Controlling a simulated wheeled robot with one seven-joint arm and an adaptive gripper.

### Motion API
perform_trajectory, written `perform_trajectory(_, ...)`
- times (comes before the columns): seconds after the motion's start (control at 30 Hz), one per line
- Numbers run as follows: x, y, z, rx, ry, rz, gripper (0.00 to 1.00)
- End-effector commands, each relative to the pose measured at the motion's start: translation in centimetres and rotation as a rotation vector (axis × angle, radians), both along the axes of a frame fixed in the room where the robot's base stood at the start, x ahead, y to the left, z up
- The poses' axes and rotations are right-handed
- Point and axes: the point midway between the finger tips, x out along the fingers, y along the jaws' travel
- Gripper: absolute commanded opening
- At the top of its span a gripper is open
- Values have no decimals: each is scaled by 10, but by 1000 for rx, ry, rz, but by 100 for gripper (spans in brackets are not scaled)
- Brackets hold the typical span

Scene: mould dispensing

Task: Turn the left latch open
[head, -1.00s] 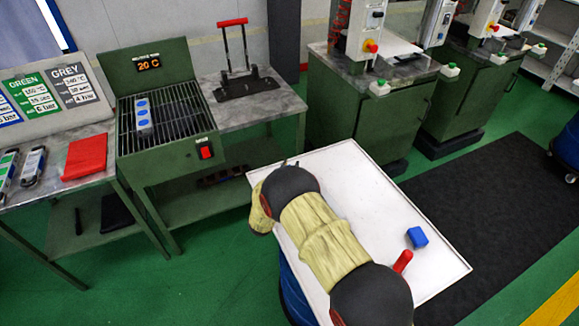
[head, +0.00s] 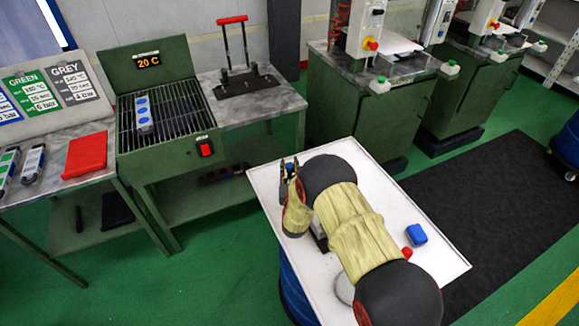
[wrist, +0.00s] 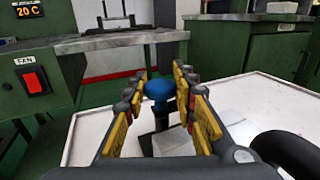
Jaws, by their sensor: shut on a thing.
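My gripper (head: 290,170) is over the far left corner of the white tabletop. In the wrist view its yellow and black fingers (wrist: 160,95) are shut around a blue knob (wrist: 159,88). A dark stem (wrist: 161,118) shows below the knob, in front of a pale grey surface. In the head view only a bit of blue shows between the fingers. I cannot tell whether this knob is the left latch. My forearm hides much of what stands on the tabletop in the head view.
The white tabletop (head: 395,190) stands on a blue drum (head: 293,295). A blue block (head: 416,234) and a red piece (head: 407,253) lie to the right of my arm. The green grill heater (head: 172,125) stands behind left. Green press cabinets (head: 360,110) stand behind.

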Motion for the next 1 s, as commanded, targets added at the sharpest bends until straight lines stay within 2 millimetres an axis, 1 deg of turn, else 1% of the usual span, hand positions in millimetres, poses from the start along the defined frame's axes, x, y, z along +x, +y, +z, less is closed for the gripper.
perform_trajectory(0.2, 1, 0, 1, 0, -2, -1, 1)
perform_trajectory(0.23, 1, 0, 1, 0, -2, -1, 28)
perform_trajectory(0.5, 0, 0, 1, 0, -1, -1, 44)
perform_trajectory(0.83, -2, 0, 0, 0, 0, -1, 44)
perform_trajectory(0.93, -10, 0, 0, 0, 1, -1, 44)
perform_trajectory(1.0, -20, 0, 0, -1, 1, -1, 44)
